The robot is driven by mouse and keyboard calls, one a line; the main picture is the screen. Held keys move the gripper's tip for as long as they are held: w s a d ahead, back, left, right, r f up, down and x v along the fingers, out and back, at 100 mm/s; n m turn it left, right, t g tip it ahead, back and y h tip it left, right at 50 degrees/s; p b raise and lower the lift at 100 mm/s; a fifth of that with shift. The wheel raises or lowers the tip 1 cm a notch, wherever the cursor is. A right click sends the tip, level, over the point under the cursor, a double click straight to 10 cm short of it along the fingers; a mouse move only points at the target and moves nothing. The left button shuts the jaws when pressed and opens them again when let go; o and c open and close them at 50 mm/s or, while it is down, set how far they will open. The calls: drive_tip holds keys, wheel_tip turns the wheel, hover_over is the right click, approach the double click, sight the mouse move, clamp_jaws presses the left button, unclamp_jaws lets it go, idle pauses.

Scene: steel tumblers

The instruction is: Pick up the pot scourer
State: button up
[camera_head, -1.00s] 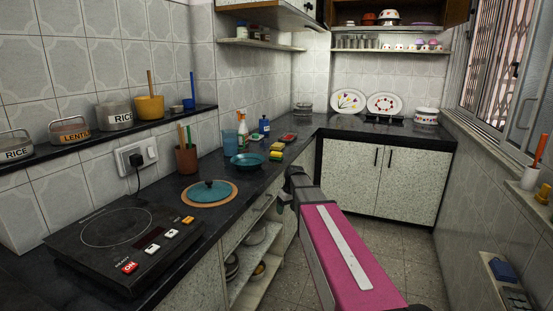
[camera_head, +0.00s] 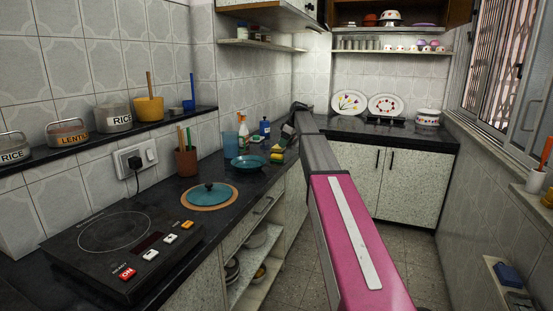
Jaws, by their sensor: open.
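Small yellow and green scrubbing pads (camera_head: 277,157) lie on the dark left counter, just right of a teal bowl (camera_head: 248,163). They are small, and I cannot tell for sure which one is the pot scourer. My gripper (camera_head: 287,131) is above the counter, beyond and slightly right of the pads, and apart from them in the picture. It is open, dark and small in view. Its fingers are partly hidden by my own arm, and no held thing shows.
A spray bottle (camera_head: 243,135), a blue bottle (camera_head: 264,128) and a blue tumbler (camera_head: 230,145) stand behind the bowl and pads. A teal lid (camera_head: 209,193) and a hob (camera_head: 120,245) are nearer on the counter. A shelf (camera_head: 262,45) hangs above the counter.

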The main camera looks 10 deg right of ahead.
drive_tip(key=w+r, duration=0.2)
hover_over(282, 155)
drive_tip(key=f, duration=0.5)
drive_tip(key=shift+s+a, duration=0.15)
drive_tip(key=shift+s, duration=0.1)
drive_tip(key=shift+w+x, duration=0.2)
drive_tip(key=shift+x, duration=1.15)
drive_tip(key=shift+w+x, duration=0.2)
drive_tip(key=shift+x, duration=1.2)
drive_tip(key=shift+r, duration=0.15)
drive_tip(key=c, duration=1)
